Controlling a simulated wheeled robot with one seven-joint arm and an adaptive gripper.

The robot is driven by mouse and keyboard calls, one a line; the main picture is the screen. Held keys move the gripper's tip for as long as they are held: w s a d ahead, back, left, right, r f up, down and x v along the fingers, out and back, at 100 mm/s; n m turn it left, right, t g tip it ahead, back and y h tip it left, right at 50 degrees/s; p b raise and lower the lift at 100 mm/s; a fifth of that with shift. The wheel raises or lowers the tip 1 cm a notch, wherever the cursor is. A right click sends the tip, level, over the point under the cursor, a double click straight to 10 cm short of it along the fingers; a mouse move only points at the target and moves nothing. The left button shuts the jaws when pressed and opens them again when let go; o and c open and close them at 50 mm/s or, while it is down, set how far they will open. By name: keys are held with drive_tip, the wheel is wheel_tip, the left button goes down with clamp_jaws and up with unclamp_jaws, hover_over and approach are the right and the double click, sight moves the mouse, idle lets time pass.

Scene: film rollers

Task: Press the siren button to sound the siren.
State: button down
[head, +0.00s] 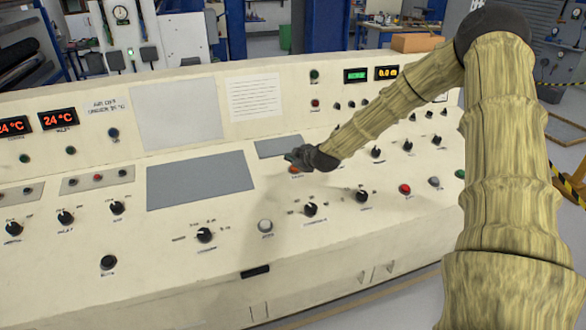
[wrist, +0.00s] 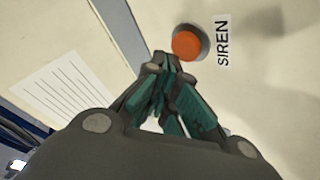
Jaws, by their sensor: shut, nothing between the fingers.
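The siren button is a round orange cap in a grey ring on the cream console. In the wrist view the orange siren button (wrist: 187,45) sits just beyond my fingertips, with the printed label SIREN (wrist: 224,42) beside it. In the head view the button (head: 295,170) is a small orange spot partly hidden by my gripper (head: 293,157). My gripper (wrist: 166,62) is shut and empty, its fingertips close to the edge of the button. I cannot tell whether they touch it.
The console has several knobs and other buttons, such as a red button (head: 404,189), a white button (head: 265,226) and a black knob (head: 310,209). A grey panel (head: 200,181) lies left of my gripper. A paper sheet (head: 254,97) is on the upright back face.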

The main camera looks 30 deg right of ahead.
drive_tip(key=shift+w+f+b, duration=0.1)
drive_tip(key=shift+f+b, duration=0.4)
drive_tip(key=shift+f, duration=0.35)
idle(0.9)
drive_tip(key=shift+r, duration=0.1)
drive_tip(key=shift+s+r+p, duration=0.2)
drive_tip(key=shift+r+p, duration=0.45)
drive_tip(key=shift+r, duration=0.15)
drive_tip(key=shift+r, duration=0.1)
drive_tip(key=shift+s+a+r+p, duration=0.1)
drive_tip(key=shift+s+r+p, duration=0.1)
drive_tip(key=shift+r+p, duration=0.5)
drive_tip(key=shift+s+a+r+p, duration=0.15)
drive_tip(key=shift+r+p, duration=0.25)
drive_tip(key=shift+r, duration=0.5)
drive_tip(key=shift+s+d+r+p, duration=0.1)
drive_tip(key=shift+s+r+p, duration=0.1)
drive_tip(key=shift+r+p, duration=0.5)
